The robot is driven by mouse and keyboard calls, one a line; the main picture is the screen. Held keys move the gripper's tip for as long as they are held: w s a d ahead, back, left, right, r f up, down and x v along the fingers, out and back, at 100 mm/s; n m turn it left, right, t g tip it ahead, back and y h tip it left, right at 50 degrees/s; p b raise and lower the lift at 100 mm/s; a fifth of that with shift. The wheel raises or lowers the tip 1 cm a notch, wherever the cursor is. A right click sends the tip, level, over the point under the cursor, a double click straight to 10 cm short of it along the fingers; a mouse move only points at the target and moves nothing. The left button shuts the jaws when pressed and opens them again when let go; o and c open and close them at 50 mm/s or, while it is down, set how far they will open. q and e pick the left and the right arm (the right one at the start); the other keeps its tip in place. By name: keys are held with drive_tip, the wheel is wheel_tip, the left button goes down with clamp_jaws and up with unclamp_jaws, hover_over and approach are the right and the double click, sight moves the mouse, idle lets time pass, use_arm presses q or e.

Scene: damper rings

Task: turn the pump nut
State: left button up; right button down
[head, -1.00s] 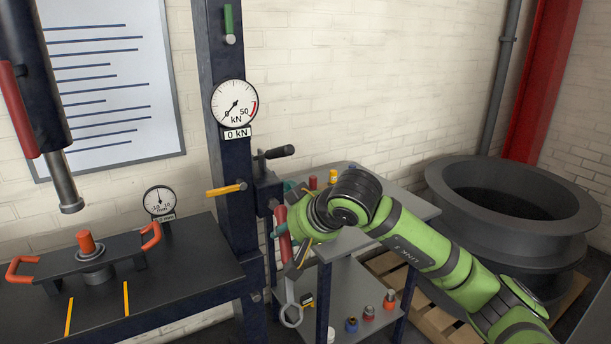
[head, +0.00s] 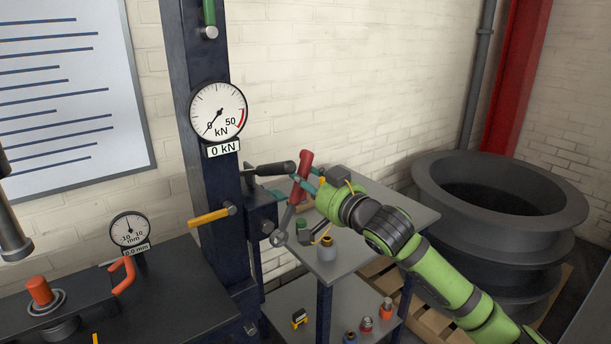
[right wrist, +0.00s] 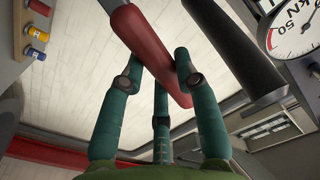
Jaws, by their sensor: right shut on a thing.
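My right gripper (head: 304,186) is shut on the red handle (head: 301,172) of a grey wrench. The handle points up and the wrench's grey ring end (head: 278,238) hangs down, beside the dark pump block (head: 262,214) on the press column. A small round light part (head: 267,227) shows on the block near the ring end. I cannot tell whether it is the pump nut or whether the ring touches it. In the right wrist view the teal fingers (right wrist: 155,42) close around the red handle (right wrist: 140,38). My left gripper is not in view.
The black-gripped pump lever (head: 270,168) sticks out close to the wrench handle. A grey two-shelf trolley (head: 350,262) stands below my right arm with small coloured items. The press gauge (head: 218,111) reads 0 kN. Large dark rings (head: 500,225) stand at the right.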

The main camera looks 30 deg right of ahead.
sight(297, 172)
drive_tip(key=shift+w+a+r+p, duration=0.15)
drive_tip(key=shift+w+p, duration=0.25)
drive_tip(key=shift+w, duration=0.2)
drive_tip(key=shift+w+d+r+p, duration=0.1)
drive_tip(key=shift+w+p, duration=0.3)
drive_tip(key=shift+w, duration=0.15)
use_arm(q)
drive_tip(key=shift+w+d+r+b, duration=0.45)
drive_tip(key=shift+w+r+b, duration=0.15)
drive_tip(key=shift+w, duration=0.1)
use_arm(e)
drive_tip(key=shift+w+a+f, duration=0.1)
drive_tip(key=shift+w+f, duration=0.1)
drive_tip(key=shift+w, duration=0.5)
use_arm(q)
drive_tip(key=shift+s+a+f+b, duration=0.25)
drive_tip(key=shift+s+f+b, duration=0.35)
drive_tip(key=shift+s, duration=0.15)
use_arm(e)
drive_tip(key=shift+s+r, duration=0.1)
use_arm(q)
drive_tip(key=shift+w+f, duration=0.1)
